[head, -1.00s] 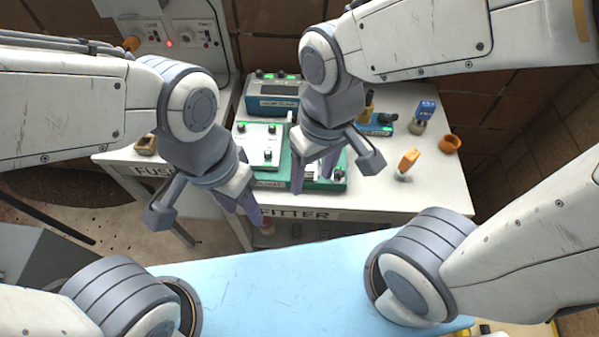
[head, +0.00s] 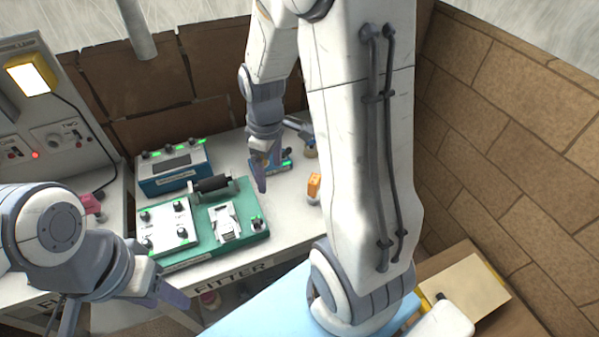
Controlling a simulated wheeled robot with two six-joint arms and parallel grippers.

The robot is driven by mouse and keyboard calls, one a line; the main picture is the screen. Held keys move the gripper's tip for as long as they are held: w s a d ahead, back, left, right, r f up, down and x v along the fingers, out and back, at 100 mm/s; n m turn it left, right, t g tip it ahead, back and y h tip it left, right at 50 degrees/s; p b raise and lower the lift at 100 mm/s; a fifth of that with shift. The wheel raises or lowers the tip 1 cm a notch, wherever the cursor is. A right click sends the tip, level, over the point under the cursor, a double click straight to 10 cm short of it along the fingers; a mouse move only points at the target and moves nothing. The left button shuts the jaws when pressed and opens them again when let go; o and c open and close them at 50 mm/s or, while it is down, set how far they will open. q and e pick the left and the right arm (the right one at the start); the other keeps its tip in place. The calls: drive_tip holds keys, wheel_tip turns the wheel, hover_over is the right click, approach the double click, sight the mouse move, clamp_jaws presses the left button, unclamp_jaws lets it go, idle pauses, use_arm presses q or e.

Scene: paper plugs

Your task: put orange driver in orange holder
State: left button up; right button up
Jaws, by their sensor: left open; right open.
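The orange driver (head: 314,186) shows its orange handle on the white table, just left of my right arm, which covers part of the area beside it. The orange holder is not visible now; my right arm hides that side of the table. My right gripper (head: 267,170) is open and empty, pointing down over the table, left of and behind the driver and apart from it. My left gripper (head: 122,302) is open and empty at the lower left, in front of the table's front edge.
A green board (head: 241,213) with a white panel and a black roller sits mid-table. A blue box (head: 174,168) stands behind it. A small blue unit (head: 283,165) with a green light is by my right gripper. A grey console (head: 62,130) stands at left.

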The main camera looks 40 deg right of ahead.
hover_over(314, 184)
drive_tip(key=w, duration=0.2)
drive_tip(key=f, duration=0.4)
drive_tip(key=shift+s+d+f+p, duration=0.1)
drive_tip(key=shift+d+f+p, duration=0.2)
drive_tip(key=shift+d, duration=0.1)
drive_tip(key=f, duration=0.4)
drive_tip(key=shift+s+d+f+p, duration=0.1)
drive_tip(key=shift+d+f+p, duration=0.1)
drive_tip(key=shift+p, duration=0.2)
drive_tip(key=shift+d+f+p, duration=0.1)
drive_tip(key=shift+f+p, duration=1)
drive_tip(key=shift+f, duration=1.9)
drive_tip(key=shift+c, duration=0.3)
clamp_jaws()
